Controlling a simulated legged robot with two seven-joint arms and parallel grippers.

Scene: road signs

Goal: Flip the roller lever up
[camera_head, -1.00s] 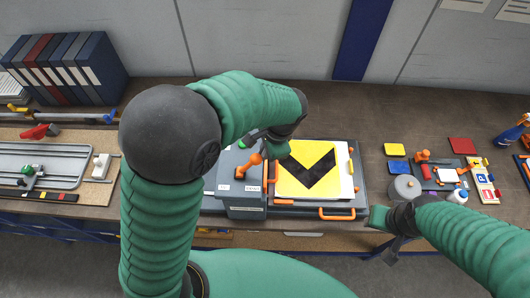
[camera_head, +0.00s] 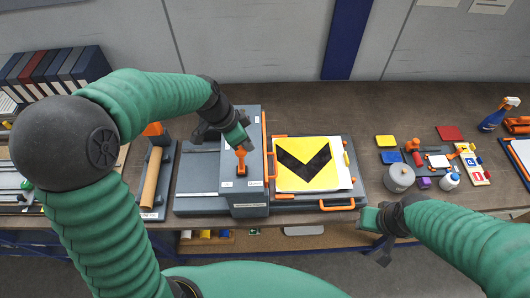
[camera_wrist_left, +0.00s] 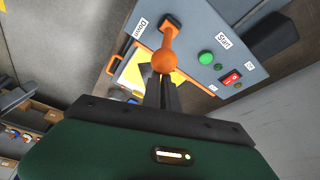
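The orange roller lever (camera_head: 241,168) with a ball knob stands on the grey machine box (camera_head: 245,205). In the left wrist view the lever (camera_wrist_left: 168,45) shows close up, near a "Down" label. Its other label is hidden, so I cannot tell its exact position. My left gripper (camera_head: 240,138) is just behind the knob. Its dark fingers (camera_wrist_left: 161,92) look together and end at the knob, but I cannot tell if they touch it. My right gripper (camera_head: 377,235) is open and empty at the table's front edge, well right of the lever.
A yellow sign with a black chevron (camera_head: 308,165) lies right of the box, beside orange handles. A grey canister (camera_head: 399,178), bottle and small tools stand further right. A brown roll (camera_head: 152,178) lies left. The wrist view shows a green button (camera_wrist_left: 206,57) and red switch (camera_wrist_left: 231,78).

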